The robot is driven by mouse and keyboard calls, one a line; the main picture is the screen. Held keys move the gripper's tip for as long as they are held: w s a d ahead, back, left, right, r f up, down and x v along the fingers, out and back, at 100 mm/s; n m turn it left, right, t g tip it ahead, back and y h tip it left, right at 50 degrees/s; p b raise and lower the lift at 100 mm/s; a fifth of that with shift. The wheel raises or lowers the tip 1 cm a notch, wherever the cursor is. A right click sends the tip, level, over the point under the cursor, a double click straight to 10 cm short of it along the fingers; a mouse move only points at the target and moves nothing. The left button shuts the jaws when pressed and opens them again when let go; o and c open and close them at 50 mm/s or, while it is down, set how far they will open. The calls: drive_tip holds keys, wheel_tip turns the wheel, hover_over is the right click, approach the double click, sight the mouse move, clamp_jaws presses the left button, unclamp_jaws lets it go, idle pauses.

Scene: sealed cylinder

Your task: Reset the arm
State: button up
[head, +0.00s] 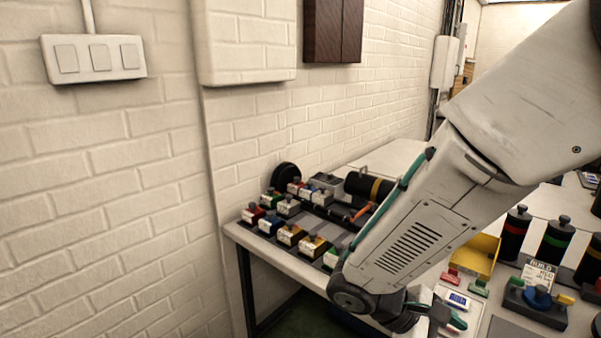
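My arm crosses the right half of the head view, from the upper right down to the wrist near the table's front edge. My gripper (440,314) is low in the view, just right of the wrist, and only partly seen. Its fingers are small and partly hidden by the wrist, so I cannot tell whether it is open or shut. I see nothing clearly held in it.
A white table (270,255) stands against the brick wall, with several small coloured blocks (290,235) at its left. A yellow bin (478,255), a blue-faced meter (457,300) and dark cylinders with coloured bands (514,232) stand at the right. A switch panel (95,58) is on the wall.

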drive_tip(key=s+d+r+m+t+y, duration=0.1)
drive_tip(key=s+r+m+t+y, duration=0.1)
drive_tip(key=s+r+m+y, duration=0.2)
drive_tip(key=s+r+m+t+y, duration=0.2)
drive_tip(key=s+r+m+y, duration=0.2)
drive_tip(key=r, duration=0.5)
drive_tip(key=m+y, duration=0.2)
drive_tip(key=m, duration=0.1)
drive_tip(key=shift+s+d+r+y, duration=0.3)
drive_tip(key=shift+s+d+r, duration=0.05)
drive_tip(key=shift+r, duration=0.05)
